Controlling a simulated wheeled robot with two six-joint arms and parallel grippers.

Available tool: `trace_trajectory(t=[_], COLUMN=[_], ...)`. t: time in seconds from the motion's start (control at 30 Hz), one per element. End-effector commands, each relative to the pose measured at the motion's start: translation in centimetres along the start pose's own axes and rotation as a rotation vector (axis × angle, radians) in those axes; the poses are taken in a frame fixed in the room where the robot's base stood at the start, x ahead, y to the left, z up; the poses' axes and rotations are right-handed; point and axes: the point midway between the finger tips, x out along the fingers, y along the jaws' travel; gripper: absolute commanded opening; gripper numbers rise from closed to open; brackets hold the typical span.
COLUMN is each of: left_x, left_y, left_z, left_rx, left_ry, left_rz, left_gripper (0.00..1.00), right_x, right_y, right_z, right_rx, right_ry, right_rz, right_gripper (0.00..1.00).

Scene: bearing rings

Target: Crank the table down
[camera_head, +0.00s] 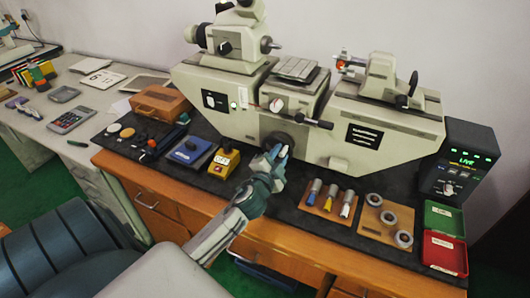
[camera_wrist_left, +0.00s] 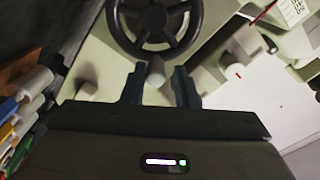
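The measuring machine's small table (camera_head: 297,69) sits in the middle of the pale machine. Below it is a dark handwheel (camera_head: 272,141), partly hidden by my left gripper (camera_head: 277,158) in the head view. In the left wrist view the handwheel (camera_wrist_left: 155,45) shows at the top, with spokes and a light crank knob (camera_wrist_left: 155,73) at its lower edge. My left gripper (camera_wrist_left: 159,88) is open, with the knob between its two fingertips and visible gaps at the sides. I cannot tell how deep the knob sits. My right gripper is not in view.

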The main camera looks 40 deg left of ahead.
Motion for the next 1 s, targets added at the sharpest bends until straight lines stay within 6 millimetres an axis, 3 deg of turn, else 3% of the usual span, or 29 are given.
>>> trace_trajectory(t=[0.63,0.77,1.0], left_x=[0.0,-0.3,-2.6], left_y=[-2.8,-3.0,-2.9], left_z=[2.6,2.3,2.4], left_rx=[-0.57,-0.565,-0.562], left_ry=[-0.001,-0.002,-0.002], left_rz=[-0.001,0.0,0.001], left_gripper=[0.25,0.25,0.25], right_x=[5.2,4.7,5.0], right_y=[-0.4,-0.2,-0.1], right_z=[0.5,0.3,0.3], right_rx=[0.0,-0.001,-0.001], right_ry=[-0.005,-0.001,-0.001], right_rz=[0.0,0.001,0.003], right_gripper=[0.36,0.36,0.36])
